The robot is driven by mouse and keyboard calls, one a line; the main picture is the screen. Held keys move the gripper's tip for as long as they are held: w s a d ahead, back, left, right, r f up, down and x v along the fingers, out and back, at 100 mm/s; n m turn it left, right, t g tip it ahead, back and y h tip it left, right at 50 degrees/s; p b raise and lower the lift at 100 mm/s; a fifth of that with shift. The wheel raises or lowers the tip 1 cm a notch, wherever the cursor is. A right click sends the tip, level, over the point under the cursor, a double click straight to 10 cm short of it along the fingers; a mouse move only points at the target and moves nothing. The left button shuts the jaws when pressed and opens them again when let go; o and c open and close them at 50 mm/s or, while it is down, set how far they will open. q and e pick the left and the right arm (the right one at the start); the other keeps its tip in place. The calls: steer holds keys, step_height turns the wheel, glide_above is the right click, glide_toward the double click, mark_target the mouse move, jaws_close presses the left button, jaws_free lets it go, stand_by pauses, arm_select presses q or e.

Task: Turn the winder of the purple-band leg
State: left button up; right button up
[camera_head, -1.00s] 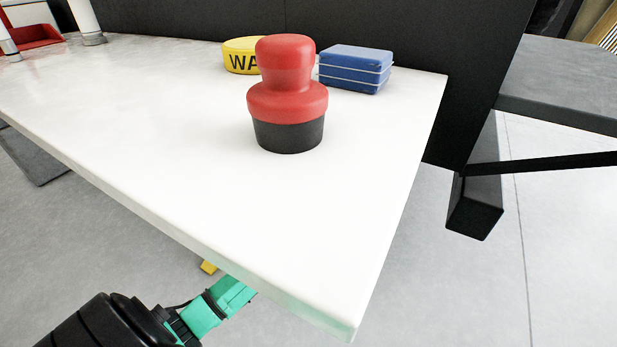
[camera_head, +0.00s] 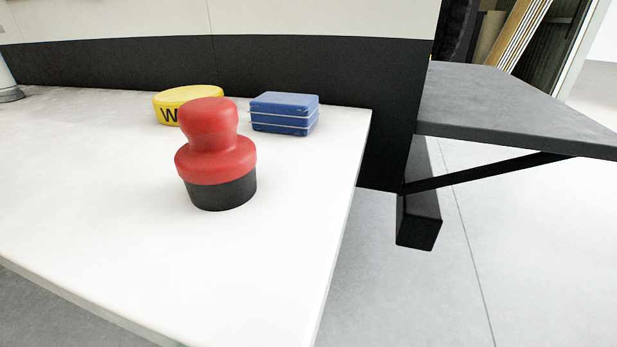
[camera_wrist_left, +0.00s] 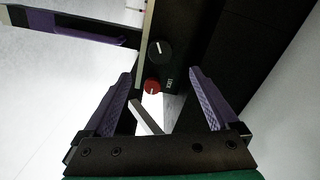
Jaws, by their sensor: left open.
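My left gripper (camera_wrist_left: 161,75) is open in the left wrist view, its two purple-padded fingers apart. Beyond and between the fingertips is a dark panel with a black knob (camera_wrist_left: 160,53) and a smaller red knob (camera_wrist_left: 152,86), each with a white line. White lettering stands beside the red knob. A pale slanted bar (camera_wrist_left: 146,115) shows between the fingers. A dark bar with a purple strip (camera_wrist_left: 85,36) reaches in at the upper left; I cannot tell whether it is the purple-band leg. I cannot single out a winder. My right gripper is in neither view.
In the head view a white tabletop (camera_head: 100,190) holds a red-and-black knobbed object (camera_head: 215,160), a yellow round tin (camera_head: 178,100) and a blue strapped block (camera_head: 284,114). A dark wall stands behind. A grey shelf (camera_head: 500,105) with a black brace juts out right. Open floor lies below.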

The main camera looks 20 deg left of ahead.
arm_select(q)
steer(key=s+d+f+n+g+h, duration=0.1)
steer(key=s+d+f+n+g, duration=0.15)
steer(key=f, duration=0.35)
steer(key=s+d+f+n+g, duration=0.1)
steer(key=d+f+n+g, duration=0.1)
steer(key=d+f+n, duration=0.3)
steer(key=s+d+f+n+g+h, duration=0.3)
steer(key=s+d+f+g+h, duration=0.2)
steer(key=s+d+f, duration=0.6)
steer(key=s+a+g+y+p, duration=0.2)
steer(key=s+a+p, duration=0.5)
steer(key=p, duration=0.9)
steer(key=s+a+g+y+p, duration=0.3)
steer(key=s+a+g+p, duration=0.2)
steer(key=s+p, duration=0.9)
steer(key=a+n+p, duration=0.1)
steer(key=a+p, duration=0.2)
steer(key=shift+s+a+f, duration=0.15)
steer(key=shift+s+f, duration=0.05)
steer(key=shift+s, duration=0.05)
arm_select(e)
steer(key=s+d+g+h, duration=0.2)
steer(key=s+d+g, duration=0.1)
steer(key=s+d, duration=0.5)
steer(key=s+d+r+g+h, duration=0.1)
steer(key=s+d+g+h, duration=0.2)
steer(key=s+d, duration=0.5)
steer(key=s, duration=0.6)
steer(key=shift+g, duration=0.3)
